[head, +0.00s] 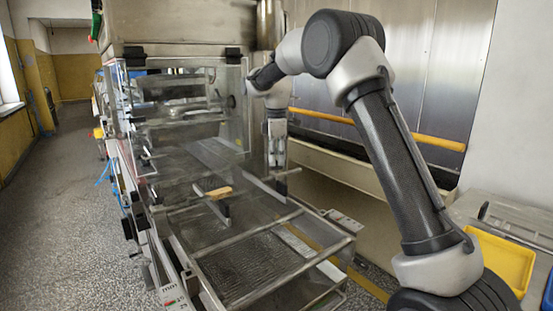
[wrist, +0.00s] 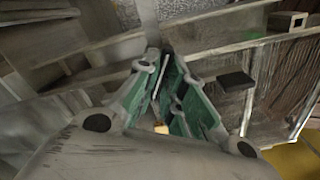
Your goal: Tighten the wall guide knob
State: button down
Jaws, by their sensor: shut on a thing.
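My gripper (head: 277,160) points down at the right side of the enrober's mesh belt, beside the machine's side wall. Its fingers are closed in. In the wrist view my gripper (wrist: 162,75) shows green-lined fingers converging on a thin pale piece between them. This fits the wall guide knob, but the fingers hide most of it and its shape is not clear. A short grey bar (head: 288,173) crosses just at the fingertips in the head view. Whether the knob is tight cannot be seen.
The mesh belt (head: 250,268) runs forward in its metal frame. A tan piece (head: 218,192) sits on a dark upright plate at mid-belt. The glazed hood (head: 180,100) stands close left of my gripper. A yellow tray (head: 500,262) lies at the right. Open floor is at left.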

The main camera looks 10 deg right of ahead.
jog(key=m, duration=1.1)
jog(key=shift+m, duration=0.4)
dwell(0.3)
jog(key=c, duration=1.5)
grip_release()
jog(key=shift+r, duration=0.1)
notch_tip(320, 180, up, 12)
jog(key=shift+f, duration=0.1)
